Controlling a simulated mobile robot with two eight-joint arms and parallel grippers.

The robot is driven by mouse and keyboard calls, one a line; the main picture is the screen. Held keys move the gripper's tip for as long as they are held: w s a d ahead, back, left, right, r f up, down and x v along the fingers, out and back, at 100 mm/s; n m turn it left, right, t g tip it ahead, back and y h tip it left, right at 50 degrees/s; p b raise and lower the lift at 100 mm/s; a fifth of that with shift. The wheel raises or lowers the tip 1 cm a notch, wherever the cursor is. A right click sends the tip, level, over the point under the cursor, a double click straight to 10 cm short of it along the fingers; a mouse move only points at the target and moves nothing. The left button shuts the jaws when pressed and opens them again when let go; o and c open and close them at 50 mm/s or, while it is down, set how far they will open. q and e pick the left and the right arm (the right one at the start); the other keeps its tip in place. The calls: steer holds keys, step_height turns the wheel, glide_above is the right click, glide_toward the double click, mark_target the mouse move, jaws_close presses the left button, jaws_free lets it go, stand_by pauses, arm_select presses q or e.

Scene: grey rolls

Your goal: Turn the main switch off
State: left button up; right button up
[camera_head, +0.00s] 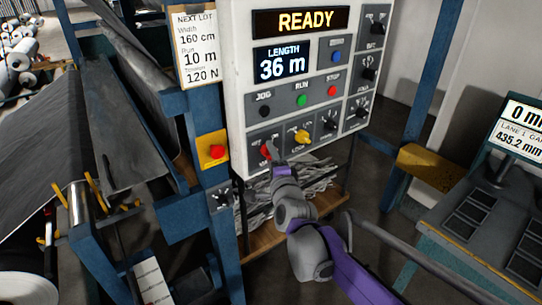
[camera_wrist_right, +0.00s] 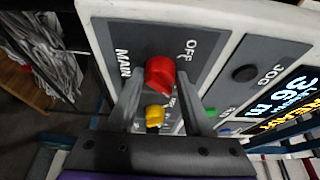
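The main switch is a red rotary knob (camera_head: 264,152) at the lower left of the white control panel (camera_head: 233,60). In the right wrist view the red knob (camera_wrist_right: 159,75) sits on a grey plate marked MAIN and OFF. My right gripper (camera_head: 271,149) is at the knob; its arm partly hides the plate in the head view. In the right wrist view its two fingers (camera_wrist_right: 160,92) are spread, one on either side of the knob, with small gaps seeming to show. I cannot tell exactly which mark the knob points to. My left gripper is not in view.
A yellow knob (camera_head: 302,136) is just right of the main switch, with black knobs (camera_head: 329,124) beyond. JOG, RUN and STOP buttons (camera_head: 301,100) sit above. A red button on a yellow box (camera_head: 216,151) is to the left. The display (camera_head: 301,21) reads READY.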

jaws_close()
